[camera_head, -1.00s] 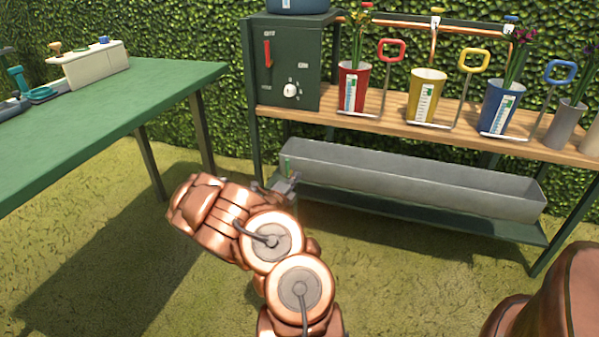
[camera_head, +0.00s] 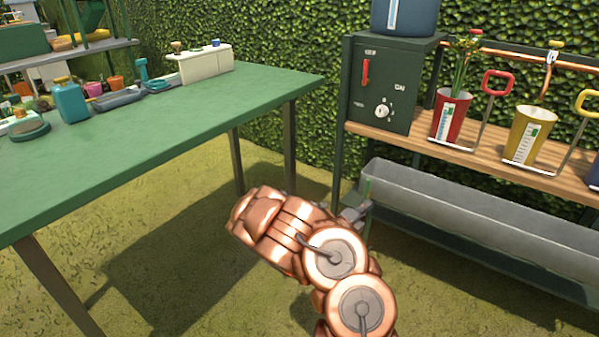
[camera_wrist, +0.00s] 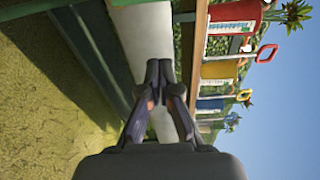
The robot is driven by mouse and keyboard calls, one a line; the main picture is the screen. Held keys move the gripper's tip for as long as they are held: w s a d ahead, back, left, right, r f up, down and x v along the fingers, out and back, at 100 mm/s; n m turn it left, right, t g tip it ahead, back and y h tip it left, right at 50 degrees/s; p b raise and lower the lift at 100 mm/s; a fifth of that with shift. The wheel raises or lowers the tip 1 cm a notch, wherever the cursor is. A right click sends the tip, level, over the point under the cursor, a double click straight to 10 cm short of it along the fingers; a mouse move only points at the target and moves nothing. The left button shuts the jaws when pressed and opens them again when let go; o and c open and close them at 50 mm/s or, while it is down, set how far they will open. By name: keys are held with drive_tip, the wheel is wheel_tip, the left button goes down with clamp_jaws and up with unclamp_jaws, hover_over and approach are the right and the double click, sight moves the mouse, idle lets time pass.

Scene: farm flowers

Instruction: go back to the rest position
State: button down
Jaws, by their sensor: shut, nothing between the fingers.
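My gripper (camera_wrist: 161,68) shows in the wrist view with its two dark fingers together and nothing between them. In the head view my gripper (camera_head: 357,211) is small, at the end of my folded copper arm, in front of the left end of the grey trough (camera_head: 470,213). The trough also shows behind the fingers in the wrist view (camera_wrist: 142,35). I cannot tell the exact gap between the fingers and the trough.
A green table (camera_head: 150,120) fills the left, with a blue bottle (camera_head: 71,102) and a cream box (camera_head: 207,64). A wooden shelf (camera_head: 480,155) at right bears a dark control box (camera_head: 385,85), a red pot (camera_head: 450,115) and a yellow pot (camera_head: 526,135). Grass lies open below.

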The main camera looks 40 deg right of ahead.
drive_tip(key=s+a+r+m+g+y+p, duration=0.1)
drive_tip(key=s+a+r+m+g+p, duration=0.3)
drive_tip(key=r+m, duration=0.6)
drive_tip(key=s+a+r+m+g+y+p, duration=0.1)
drive_tip(key=s+a+r+m+g+p, duration=0.35)
drive_tip(key=r, duration=1.05)
drive_tip(key=s+a+r+m+g+y+p, duration=0.15)
drive_tip(key=s+a+r+m+p, duration=0.3)
drive_tip(key=r+m+p, duration=0.55)
drive_tip(key=s+a+r+m+t+y+p, duration=0.2)
drive_tip(key=a+r+m+y+p, duration=0.1)
drive_tip(key=a, duration=1)
drive_tip(key=s+a+r+m+t+y+p, duration=0.2)
drive_tip(key=a+r+m+y+p, duration=0.2)
drive_tip(key=a, duration=1)
drive_tip(key=s+a+r+m+t+y+p, duration=0.3)
drive_tip(key=a+r+y+p, duration=0.4)
drive_tip(key=a, duration=0.6)
drive_tip(key=shift+a+r+m+p, duration=0.25)
drive_tip(key=shift+m+p, duration=0.3)
drive_tip(key=shift+p, duration=0.4)
drive_tip(key=shift+s, duration=0.1)
